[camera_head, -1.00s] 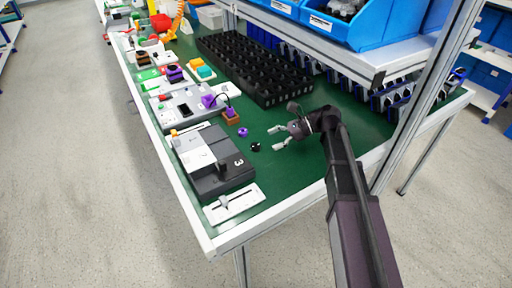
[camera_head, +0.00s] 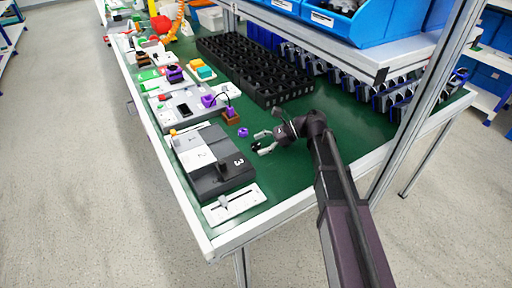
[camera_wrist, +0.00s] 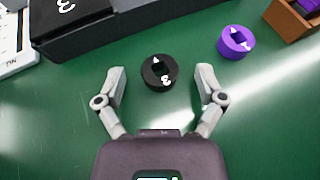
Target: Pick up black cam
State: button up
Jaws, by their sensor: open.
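The black cam (camera_wrist: 159,72) is a small round black ring with a square hole and white marks, lying flat on the green table. In the wrist view it lies between and slightly ahead of the two fingertips of my gripper (camera_wrist: 160,78), apart from both. My gripper is open and empty. In the head view my gripper (camera_head: 262,142) is low over the table, and the black cam is hard to make out there at its fingers.
A purple cam (camera_wrist: 236,41) lies to the right of the black one; it also shows in the head view (camera_head: 243,132). A dark box marked 3 (camera_head: 222,176) stands left. A black grid tray (camera_head: 262,72) is behind. Green table (camera_head: 290,178) is clear in front.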

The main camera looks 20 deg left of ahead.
aim_at(260, 145)
jog(key=shift+c, duration=0.2)
jog(key=c, duration=0.8)
jog(key=shift+r, duration=0.1)
notch_tip(260, 145, up, 10)
jog(key=p, duration=1)
dwell(0.4)
